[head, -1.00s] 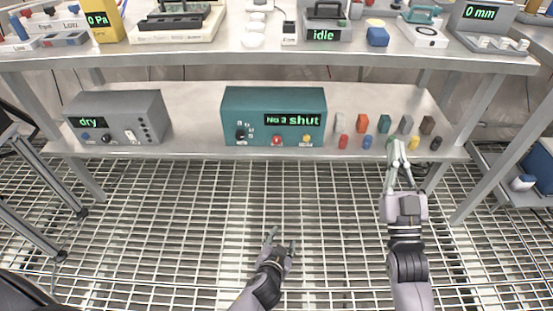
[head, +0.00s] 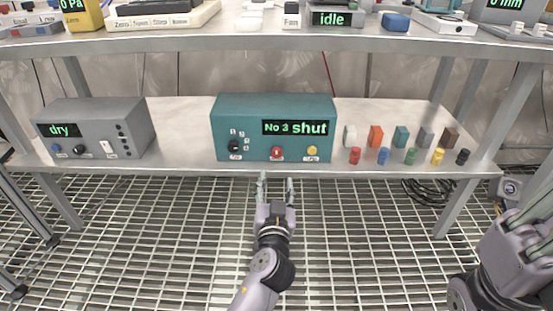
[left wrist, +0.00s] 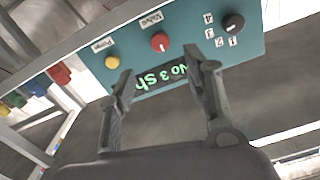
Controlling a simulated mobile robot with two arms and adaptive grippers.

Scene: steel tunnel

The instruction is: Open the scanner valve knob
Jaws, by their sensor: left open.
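The scanner is a teal box (head: 273,107) on the lower shelf. Its green display reads "No 3 shut". The valve knob (head: 277,153) is red, low on its front, between a black selector knob (head: 235,146) marked with numbers and a yellow purge button (head: 312,150). The red valve knob shows in the left wrist view (left wrist: 160,42), beyond the fingertips. My left gripper (head: 276,186) is open and empty, in front of the shelf edge, pointing at the box, apart from the knob. My right arm (head: 520,245) is at the lower right; its fingers cannot be made out.
A grey box (head: 95,125) reading "dry" stands left on the shelf (head: 180,150). Several coloured blocks (head: 376,136) and small cylinders (head: 383,157) stand right of the scanner. The upper shelf (head: 260,42) with devices overhangs. The grating floor (head: 150,240) in front is clear.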

